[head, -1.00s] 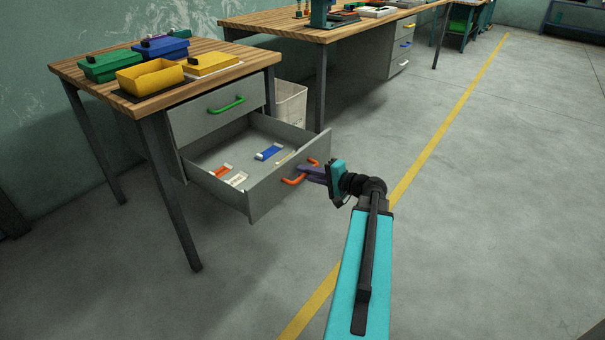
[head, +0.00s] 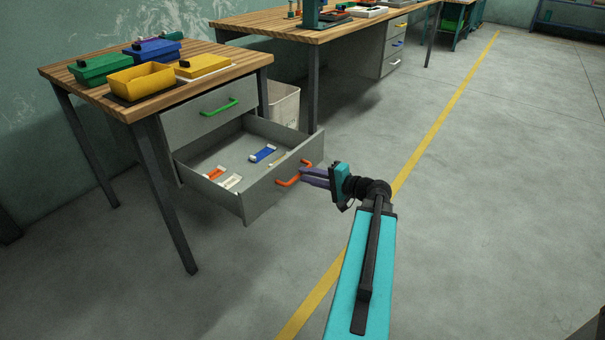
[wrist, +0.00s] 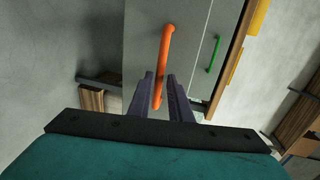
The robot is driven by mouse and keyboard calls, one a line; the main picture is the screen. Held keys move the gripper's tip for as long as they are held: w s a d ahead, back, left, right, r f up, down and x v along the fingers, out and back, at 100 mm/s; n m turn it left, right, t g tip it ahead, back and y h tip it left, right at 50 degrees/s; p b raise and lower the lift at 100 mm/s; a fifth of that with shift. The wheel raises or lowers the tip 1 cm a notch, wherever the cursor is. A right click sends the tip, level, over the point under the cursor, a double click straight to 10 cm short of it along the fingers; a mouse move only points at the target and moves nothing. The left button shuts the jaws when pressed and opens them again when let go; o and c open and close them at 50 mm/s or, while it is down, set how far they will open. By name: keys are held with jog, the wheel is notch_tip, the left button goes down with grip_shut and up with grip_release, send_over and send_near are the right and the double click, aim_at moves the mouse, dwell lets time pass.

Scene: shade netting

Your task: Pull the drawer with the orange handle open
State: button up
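The lower drawer (head: 262,198) of the grey cabinet stands pulled well out, with its inside showing. Its orange handle (head: 288,181) is on the front panel. In the wrist view the orange handle (wrist: 165,60) runs nearly upright, and its lower part shows between my two fingers. My gripper (head: 303,175) is open, its purple fingers apart at the right end of the handle. The fingers (wrist: 160,77) show a gap on both sides of the handle. They do not grip it; I cannot tell whether the tips still reach around it.
Several small items, including a blue one (head: 263,154), lie in the drawer. The closed upper drawer has a green handle (head: 219,107). Bins, one of them yellow (head: 146,80), stand on the wooden bench (head: 60,73). A pale bin (head: 284,105) stands behind. The floor at right is clear.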

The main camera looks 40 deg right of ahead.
jog(key=p+v, duration=0.1)
jog(key=v, duration=0.9)
jog(key=shift+d, duration=0.15)
jog(key=w+a+f+n+g+y+p, duration=0.3)
jog(key=a+f+g+p, duration=0.35)
jog(key=a, duration=0.75)
jog(key=w+a+f+n+g+y+p, duration=0.2)
jog(key=w+a+f+n+g+p, duration=0.15)
jog(key=a+f, duration=0.9)
jog(key=s+a+f+n+g+h+p, duration=0.1)
jog(key=s+a+f+n+g+p, duration=0.2)
jog(key=a, duration=0.5)
jog(key=s+a+n+g+h+p, duration=0.1)
jog(key=s+a+g+p, duration=0.25)
jog(key=s+a, duration=0.35)
jog(key=s+a+f+n+g+h+p, duration=0.2)
jog(key=s+a+n+g+h+p, duration=0.2)
jog(key=s, duration=0.6)
jog(key=shift+s+a+n+h+p, duration=0.3)
jog(key=shift+a+n+h+p, duration=0.15)
jog(key=shift+n+h+p, duration=0.35)
jog(key=shift+r, duration=0.1)
